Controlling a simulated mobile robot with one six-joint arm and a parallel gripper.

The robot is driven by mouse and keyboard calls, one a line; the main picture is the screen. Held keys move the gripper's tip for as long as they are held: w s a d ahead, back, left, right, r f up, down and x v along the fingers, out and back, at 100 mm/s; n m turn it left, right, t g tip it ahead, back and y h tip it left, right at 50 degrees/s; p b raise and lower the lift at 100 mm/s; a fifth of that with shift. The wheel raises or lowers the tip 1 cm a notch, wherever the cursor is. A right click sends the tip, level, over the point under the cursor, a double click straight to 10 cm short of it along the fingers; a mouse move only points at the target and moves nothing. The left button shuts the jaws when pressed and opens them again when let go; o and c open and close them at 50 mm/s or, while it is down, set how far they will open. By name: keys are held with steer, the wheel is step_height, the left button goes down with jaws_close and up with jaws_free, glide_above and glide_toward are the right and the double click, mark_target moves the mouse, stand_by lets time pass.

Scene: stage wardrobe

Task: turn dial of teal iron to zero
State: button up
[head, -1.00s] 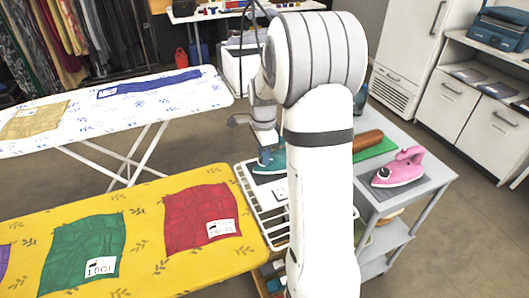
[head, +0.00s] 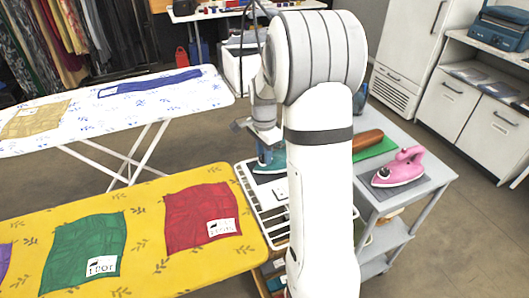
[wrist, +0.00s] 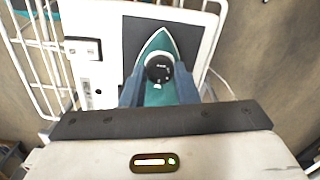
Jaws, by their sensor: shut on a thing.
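The teal iron (wrist: 157,97) lies on a dark pad, its pointed tip away from my gripper in the wrist view. Its round black dial (wrist: 158,68), with small white marks, sits on top between my two blue-grey fingers. My gripper (wrist: 158,88) is shut on the dial; the marks are too small to read. In the head view the teal iron (head: 277,163) is partly hidden behind my arm, and my gripper (head: 266,152) reaches down onto it from above.
A white wire rack (head: 267,215) stands beside the yellow ironing board (head: 150,232). A pink iron (head: 398,168) and a brown roll (head: 367,140) on a green mat lie on the grey trolley at right. A white box with a switch (wrist: 82,49) is left of the teal iron.

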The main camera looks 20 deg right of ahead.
steer(key=o, duration=1)
steer(key=shift+r, duration=3.9)
